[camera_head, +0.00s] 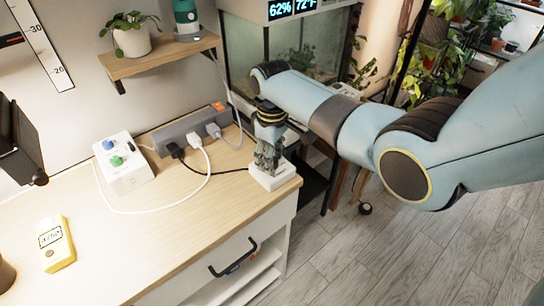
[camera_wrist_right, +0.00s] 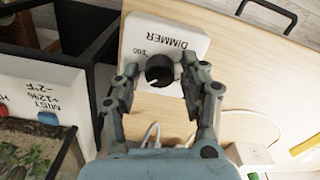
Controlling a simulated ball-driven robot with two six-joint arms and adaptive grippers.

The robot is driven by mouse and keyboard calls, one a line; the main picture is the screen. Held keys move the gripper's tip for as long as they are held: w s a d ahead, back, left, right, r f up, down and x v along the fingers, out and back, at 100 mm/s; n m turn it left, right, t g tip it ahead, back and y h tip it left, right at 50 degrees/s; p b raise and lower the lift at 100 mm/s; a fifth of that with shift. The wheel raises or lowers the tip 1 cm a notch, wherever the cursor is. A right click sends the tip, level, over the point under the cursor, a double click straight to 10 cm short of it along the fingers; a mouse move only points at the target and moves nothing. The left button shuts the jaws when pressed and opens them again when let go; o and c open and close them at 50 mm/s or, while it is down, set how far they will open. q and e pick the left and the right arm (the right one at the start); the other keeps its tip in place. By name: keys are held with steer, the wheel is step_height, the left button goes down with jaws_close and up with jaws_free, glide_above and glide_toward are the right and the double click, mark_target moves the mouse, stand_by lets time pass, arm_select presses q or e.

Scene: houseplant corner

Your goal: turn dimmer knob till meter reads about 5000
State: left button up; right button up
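The dimmer is a white box (camera_head: 284,180) at the front right corner of the wooden counter. The right wrist view shows its face (camera_wrist_right: 190,38), lettered DIMMER, with a round black knob (camera_wrist_right: 159,70) and a white pointer mark. My right gripper (camera_head: 268,160) is over the box, pointing down. In the right wrist view my right gripper (camera_wrist_right: 160,72) is open, one finger on each side of the knob, with small gaps visible. The yellow meter (camera_head: 62,256) lies at the counter's left; its small display seems to read 4250.
A white box with blue and green knobs (camera_head: 127,176) and a grey power strip (camera_head: 188,129) with plugs and cables stand at the back. A white cable loops over the counter. A glass tank (camera_head: 245,55) is behind my right arm. The counter's front middle is clear.

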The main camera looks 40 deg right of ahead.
jaws_close()
steer(key=shift+s+r+m+p, duration=0.1)
steer(key=shift+r+m+p, duration=0.1)
steer(key=shift+m+p, duration=0.35)
steer(key=shift+f+m+p, duration=0.1)
steer(key=shift+m+p, duration=0.25)
steer(key=shift+p, duration=0.15)
steer(key=shift+f, duration=0.1)
steer(key=shift+o, duration=1.4)
jaws_free()
